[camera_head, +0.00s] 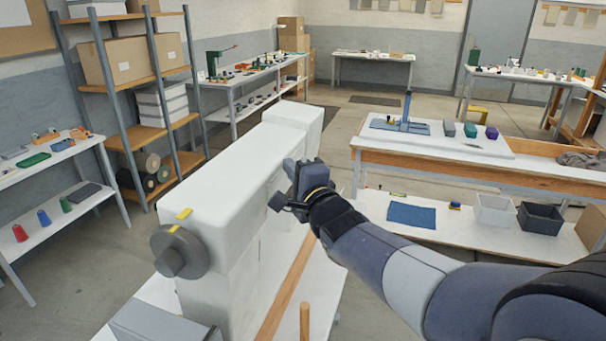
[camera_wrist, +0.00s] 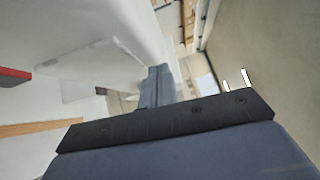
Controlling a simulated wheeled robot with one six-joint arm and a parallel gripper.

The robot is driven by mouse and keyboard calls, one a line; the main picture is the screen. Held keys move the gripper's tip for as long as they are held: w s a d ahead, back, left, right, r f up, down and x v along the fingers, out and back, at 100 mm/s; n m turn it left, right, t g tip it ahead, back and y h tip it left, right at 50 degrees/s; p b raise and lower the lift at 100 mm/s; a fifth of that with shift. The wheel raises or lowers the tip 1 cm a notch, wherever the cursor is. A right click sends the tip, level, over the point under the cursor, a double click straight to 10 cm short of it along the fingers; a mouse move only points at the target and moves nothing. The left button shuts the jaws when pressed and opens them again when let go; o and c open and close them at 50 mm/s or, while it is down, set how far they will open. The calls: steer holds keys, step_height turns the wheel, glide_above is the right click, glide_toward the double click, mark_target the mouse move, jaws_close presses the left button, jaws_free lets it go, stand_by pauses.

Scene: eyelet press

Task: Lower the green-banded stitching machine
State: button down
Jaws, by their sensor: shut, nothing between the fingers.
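A large white machine (camera_head: 215,155) stands close in front of me on a pale table. I take it for the stitching machine, but no green band shows on it from here. A grey handwheel (camera_head: 178,250) with a yellow tab sits on its near end. My gripper (camera_head: 292,178) is at the machine's right side, near the far end of its long body. In the wrist view my gripper (camera_wrist: 157,78) is shut and empty, beside white surfaces (camera_wrist: 90,70) of the machine. I cannot tell whether it touches them.
A red strip (camera_wrist: 14,74) shows at the wrist view's left edge. A wooden rail (camera_head: 285,285) runs along the machine's right side. A workbench (camera_head: 450,165) with a blue-grey press (camera_head: 405,120) stands to the right. Shelving (camera_head: 150,100) stands at the left. Open floor lies behind.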

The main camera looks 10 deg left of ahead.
mark_target(267, 161)
steer(key=shift+a, duration=0.1)
steer(key=shift+n+g+h, duration=0.3)
steer(key=shift+n, duration=0.2)
steer(key=a, duration=0.4)
steer(key=shift+w+a+r, duration=0.15)
steer(key=shift+w+a, duration=0.1)
steer(key=shift+w, duration=0.1)
steer(key=shift+a+r, duration=0.1)
steer(key=shift+a, duration=0.25)
steer(key=shift+r, duration=0.2)
